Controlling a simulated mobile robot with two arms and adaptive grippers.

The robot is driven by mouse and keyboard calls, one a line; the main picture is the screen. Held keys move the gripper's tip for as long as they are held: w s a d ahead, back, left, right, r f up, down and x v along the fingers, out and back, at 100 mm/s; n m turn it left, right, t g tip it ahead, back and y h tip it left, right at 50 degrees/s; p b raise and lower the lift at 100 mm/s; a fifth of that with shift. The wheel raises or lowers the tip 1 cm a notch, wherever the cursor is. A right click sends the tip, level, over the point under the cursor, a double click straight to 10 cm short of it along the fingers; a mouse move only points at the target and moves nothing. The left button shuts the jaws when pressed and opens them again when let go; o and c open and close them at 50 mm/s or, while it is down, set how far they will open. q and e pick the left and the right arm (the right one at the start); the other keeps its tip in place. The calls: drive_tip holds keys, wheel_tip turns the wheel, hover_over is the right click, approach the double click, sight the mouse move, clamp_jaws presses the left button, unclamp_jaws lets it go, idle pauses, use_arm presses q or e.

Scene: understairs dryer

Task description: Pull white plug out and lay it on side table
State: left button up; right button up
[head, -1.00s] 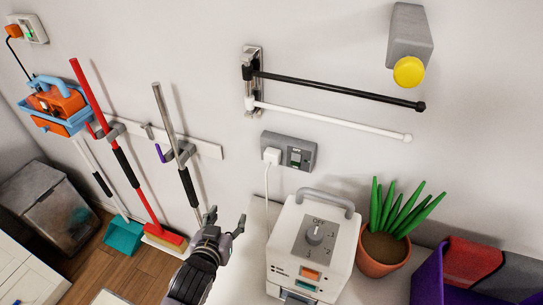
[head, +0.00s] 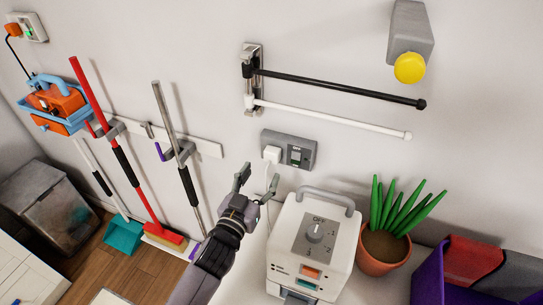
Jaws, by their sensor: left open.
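The white plug (head: 272,154) sits in the left part of a grey wall socket (head: 306,153). Its white cord hangs down from it toward the white dryer unit (head: 287,235). My left gripper (head: 258,184) is open and empty, below and slightly left of the plug, with its fingers pointing up toward it. The right fingertip is close to the cord; I cannot tell whether they touch. The white unit stands on a pale surface (head: 236,278), which may be the side table. My right gripper is not in view.
A potted plant (head: 383,251) and a purple bin (head: 431,277) stand right of the unit. Black and white rails (head: 340,89) stick out above the socket. Brooms and mops hang at left, including a red handle (head: 103,112). The wall around the plug is clear.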

sight(270, 159)
use_arm(q)
drive_tip(key=b+x, duration=0.2)
drive_tip(key=x, duration=0.5)
drive_tip(key=shift+w, duration=0.25)
drive_tip(key=shift+p, duration=0.35)
idle(0.8)
drive_tip(key=shift+c, duration=0.6)
clamp_jaws()
drive_tip(key=shift+s, duration=0.1)
drive_tip(key=shift+s, duration=0.1)
drive_tip(key=shift+p+v, duration=1.5)
drive_tip(key=shift+v, duration=1.3)
